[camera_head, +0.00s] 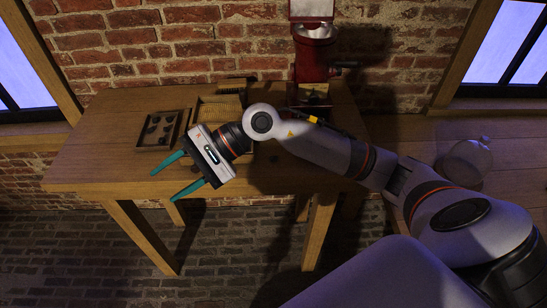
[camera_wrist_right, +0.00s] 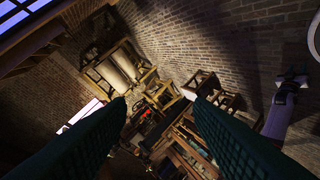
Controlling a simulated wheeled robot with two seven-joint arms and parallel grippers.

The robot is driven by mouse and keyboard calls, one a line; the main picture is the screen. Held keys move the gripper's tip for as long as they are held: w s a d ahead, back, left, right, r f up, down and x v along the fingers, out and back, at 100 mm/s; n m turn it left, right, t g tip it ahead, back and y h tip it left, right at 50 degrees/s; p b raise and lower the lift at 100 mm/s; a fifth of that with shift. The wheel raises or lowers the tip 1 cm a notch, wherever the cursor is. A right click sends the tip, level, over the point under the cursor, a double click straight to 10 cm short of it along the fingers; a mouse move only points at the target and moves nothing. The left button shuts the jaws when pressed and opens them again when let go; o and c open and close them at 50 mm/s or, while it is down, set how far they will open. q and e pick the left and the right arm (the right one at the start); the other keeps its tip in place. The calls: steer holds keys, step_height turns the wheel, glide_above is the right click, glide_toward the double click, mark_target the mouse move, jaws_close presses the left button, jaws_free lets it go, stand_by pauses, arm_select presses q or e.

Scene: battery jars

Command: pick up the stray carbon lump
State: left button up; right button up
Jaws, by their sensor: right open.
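Several small dark lumps (camera_head: 152,130) lie in a shallow dark tray (camera_head: 183,122) on the left part of the wooden table. I cannot make out a separate stray carbon lump; part of the tabletop is hidden behind my right arm. My right gripper (camera_head: 163,187) has its two teal fingers spread wide, with nothing between them. It hangs in front of the tray, near the table's front edge, pointing left. In the right wrist view both fingers (camera_wrist_right: 160,106) frame only the distant room, with no lump. My left gripper is in neither view.
The wooden table (camera_head: 85,165) stands against a brick wall. A red machine with a hopper (camera_head: 312,62) stands at the back. A clear glass jar (camera_head: 468,158) is on the floor at right.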

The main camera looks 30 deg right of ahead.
steer(key=w+d+f+n+h, duration=0.35)
steer(key=d+h, duration=0.35)
steer(key=d, duration=0.4)
steer(key=n+h+p, duration=0.2)
steer(key=n+h, duration=0.1)
steer(key=h, duration=0.4)
glide_above(274, 156)
steer(key=s+a, duration=0.1)
steer(key=shift+m+g, duration=0.25)
steer(key=shift+g, duration=0.15)
step_height(274, 156, down, 6)
steer(key=shift+s+a+r, duration=0.1)
steer(key=shift+s+r, duration=0.05)
steer(key=shift+r, duration=0.05)
steer(key=f+p, duration=0.2)
steer(key=f, duration=0.1)
steer(key=w+d+f, duration=0.1)
steer(key=shift+f+p, duration=0.25)
steer(key=shift+p, duration=0.15)
steer(key=shift+w+f, duration=0.1)
steer(key=shift+f, duration=0.45)
jaws_close()
